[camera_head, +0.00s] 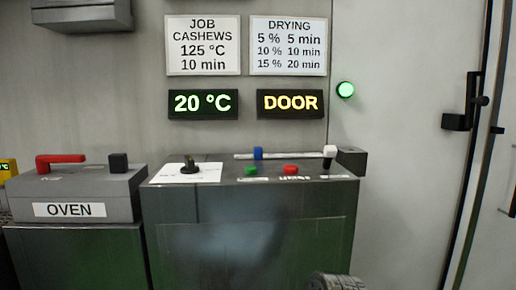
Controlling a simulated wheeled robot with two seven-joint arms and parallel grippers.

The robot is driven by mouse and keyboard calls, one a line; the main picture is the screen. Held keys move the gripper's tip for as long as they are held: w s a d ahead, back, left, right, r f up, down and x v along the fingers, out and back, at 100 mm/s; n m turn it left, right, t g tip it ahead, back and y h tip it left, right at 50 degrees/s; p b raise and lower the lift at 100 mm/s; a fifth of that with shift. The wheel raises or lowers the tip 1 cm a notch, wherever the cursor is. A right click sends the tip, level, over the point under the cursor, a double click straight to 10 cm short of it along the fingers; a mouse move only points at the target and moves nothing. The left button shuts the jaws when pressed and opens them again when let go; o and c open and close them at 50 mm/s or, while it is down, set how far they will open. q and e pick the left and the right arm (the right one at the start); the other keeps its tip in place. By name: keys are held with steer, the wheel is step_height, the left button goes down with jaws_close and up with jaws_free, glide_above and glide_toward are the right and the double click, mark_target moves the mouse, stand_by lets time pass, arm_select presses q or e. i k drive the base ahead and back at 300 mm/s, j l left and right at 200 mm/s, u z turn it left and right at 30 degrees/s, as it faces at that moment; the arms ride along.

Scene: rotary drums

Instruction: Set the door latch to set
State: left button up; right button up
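The door latch (459,121) is a black fitting on the pale door panel at the right, close to a dark vertical door edge. A dark upright lever (473,88) rises from it, with a small knob at its side. The lettering for its positions does not show, so I cannot read its setting.
A control console (250,240) stands in the middle, with a dial, buttons and a white-tipped lever (329,152). Above it a display (290,104) reads DOOR beside a lit green lamp (345,89). An OVEN box (75,195) with a red handle stands left.

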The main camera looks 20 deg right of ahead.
mark_target(471, 101)
steer(key=z, duration=2.1)
steer(key=i+l, duration=0.5)
steer(key=i, duration=0.15)
steer(key=i+l, duration=0.5)
steer(key=i+l+u, duration=0.15)
steer(key=i+u, duration=0.35)
steer(key=i+l+u, duration=0.3)
steer(key=u, duration=0.15)
